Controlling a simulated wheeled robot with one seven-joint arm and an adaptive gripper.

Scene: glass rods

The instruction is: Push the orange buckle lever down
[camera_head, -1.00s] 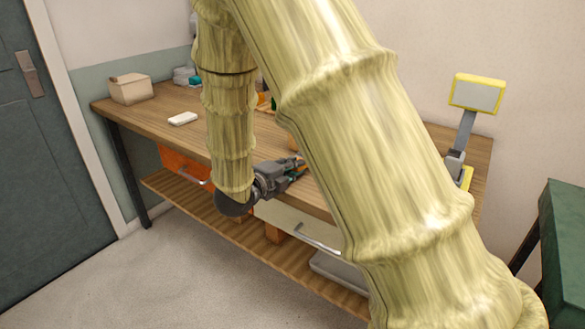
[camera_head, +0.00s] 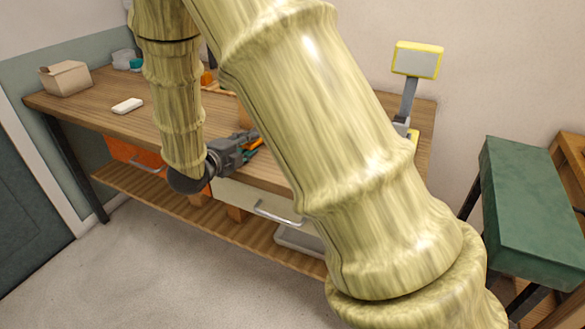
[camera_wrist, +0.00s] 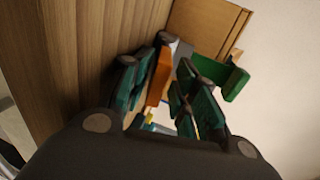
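In the wrist view, an orange bar-like part (camera_wrist: 159,76), seemingly the buckle lever, stands between my fingers, nearer the left one. I cannot tell whether it touches that finger. My gripper (camera_wrist: 166,104) has teal pads, and its fingers are apart with a gap between them. A green part (camera_wrist: 235,83) lies just beyond the right finger. In the head view, my gripper (camera_head: 252,146) is at the front edge of the wooden workbench (camera_head: 88,108), above the white drawer. The buckle's body is mostly hidden by my fingers and arm.
A cardboard-coloured block (camera_wrist: 205,25) stands beyond the fingers. On the bench are a beige box (camera_head: 66,79) and a white block (camera_head: 127,105). A yellow-framed screen (camera_head: 417,60) stands at the right end. Floor in front is clear.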

